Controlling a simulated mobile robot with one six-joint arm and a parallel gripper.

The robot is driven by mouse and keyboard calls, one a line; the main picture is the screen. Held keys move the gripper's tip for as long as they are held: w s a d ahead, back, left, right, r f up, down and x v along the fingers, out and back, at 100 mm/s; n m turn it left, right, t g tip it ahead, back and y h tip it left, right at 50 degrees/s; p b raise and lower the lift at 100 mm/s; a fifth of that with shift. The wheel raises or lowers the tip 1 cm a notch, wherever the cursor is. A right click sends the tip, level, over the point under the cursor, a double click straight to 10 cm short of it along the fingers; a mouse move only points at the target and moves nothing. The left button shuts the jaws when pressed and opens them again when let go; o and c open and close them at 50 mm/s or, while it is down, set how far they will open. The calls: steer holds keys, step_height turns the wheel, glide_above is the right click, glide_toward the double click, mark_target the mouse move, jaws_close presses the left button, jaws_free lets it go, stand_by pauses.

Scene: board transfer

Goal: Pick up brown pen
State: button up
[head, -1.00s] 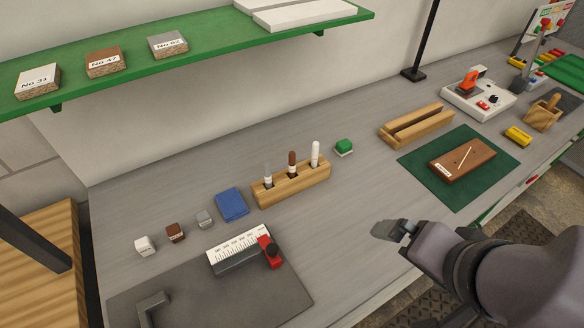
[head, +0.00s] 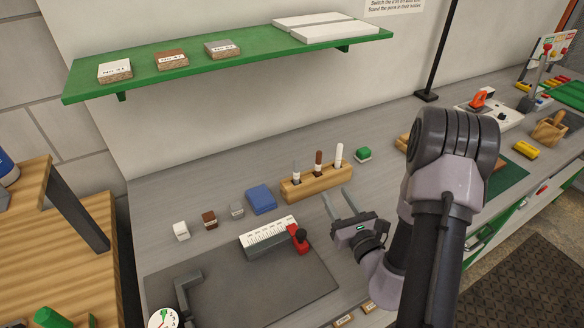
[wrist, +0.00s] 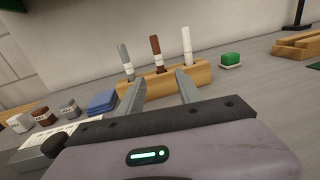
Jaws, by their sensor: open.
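The brown pen (head: 318,162) stands upright in the middle slot of a wooden pen holder (head: 322,186), between a grey pen (head: 296,171) and a white pen (head: 338,155). In the wrist view the brown pen (wrist: 155,52) shows beyond the fingertips, between the grey pen (wrist: 125,60) and the white pen (wrist: 187,45). My gripper (head: 343,203) is open and empty, in front of the holder and pointing at it. In the wrist view my gripper's fingers (wrist: 158,88) stand apart, with the holder (wrist: 165,80) behind them.
A blue cloth-like block (head: 261,199) lies left of the holder and a green block (head: 363,155) right of it. A green shelf (head: 235,55) hangs above the back of the bench.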

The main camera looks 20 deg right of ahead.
mark_target(318, 170)
steer(key=w, duration=1)
steer(key=w+b, duration=0.1)
steer(key=w, duration=0.4)
steer(key=shift+w+a, duration=0.3)
steer(key=shift+w, duration=0.1)
jaws_close()
